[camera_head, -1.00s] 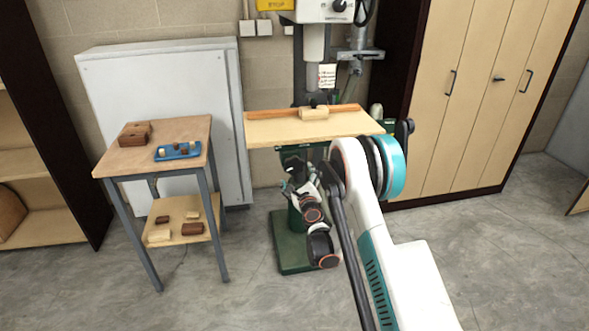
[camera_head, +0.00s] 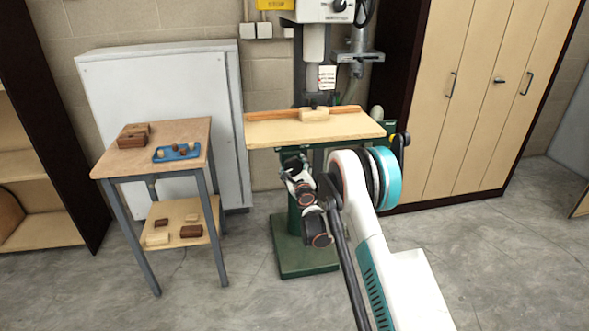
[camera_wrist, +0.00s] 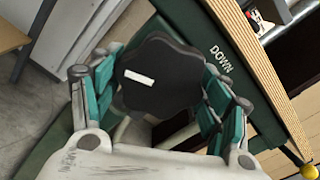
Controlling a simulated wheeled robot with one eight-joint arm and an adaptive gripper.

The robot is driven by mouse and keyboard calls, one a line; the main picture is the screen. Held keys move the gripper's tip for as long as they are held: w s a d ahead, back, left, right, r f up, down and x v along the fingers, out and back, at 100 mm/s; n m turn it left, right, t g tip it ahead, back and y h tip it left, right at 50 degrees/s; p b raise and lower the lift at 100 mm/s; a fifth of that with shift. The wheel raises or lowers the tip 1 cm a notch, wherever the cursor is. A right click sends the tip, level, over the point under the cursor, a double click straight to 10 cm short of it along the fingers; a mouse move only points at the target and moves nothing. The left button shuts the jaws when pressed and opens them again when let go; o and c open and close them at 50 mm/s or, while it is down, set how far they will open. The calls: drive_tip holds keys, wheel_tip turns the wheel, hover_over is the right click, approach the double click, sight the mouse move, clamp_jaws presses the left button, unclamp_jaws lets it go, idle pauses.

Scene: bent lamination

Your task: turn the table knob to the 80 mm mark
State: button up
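The table knob (camera_wrist: 165,75) is a black, lobed knob with a white bar mark on its face. It fills the middle of the wrist view, on the green part below the wooden table. My gripper (camera_wrist: 160,62) has one teal finger pad to the left of the knob and one to the right. The fingers are spread wide around it, with no clear squeeze visible. No scale or 80 mm mark is legible.
The drill press's wooden table (camera_head: 350,128) is just above my gripper, bearing a fence and a small block (camera_head: 314,114). Its green edge reads "DOWN" (camera_wrist: 222,60). A side table (camera_head: 120,165) with a blue tray (camera_head: 178,152) stands left. Floor is clear in front.

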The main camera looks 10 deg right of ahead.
drive_tip(key=shift+c, duration=0.8)
drive_tip(key=n, duration=0.3)
drive_tip(key=shift+n, duration=0.4)
drive_tip(key=n, duration=0.3)
drive_tip(key=shift+d+r+n, duration=0.1)
drive_tip(key=shift+n, duration=0.2)
drive_tip(key=n, duration=0.3)
drive_tip(key=shift+s+n, duration=0.15)
drive_tip(key=shift+n, duration=0.15)
drive_tip(key=n, duration=0.3)
drive_tip(key=shift+r+n, duration=0.1)
drive_tip(key=shift+n, duration=0.2)
drive_tip(key=n, duration=0.2)
drive_tip(key=shift+a+n, duration=0.25)
drive_tip(key=shift+n, duration=0.15)
drive_tip(key=n, duration=0.2)
drive_tip(key=shift+n, duration=0.4)
drive_tip(key=n, duration=0.5)
drive_tip(key=shift+d+r, duration=0.2)
drive_tip(key=shift+d, duration=0.1)
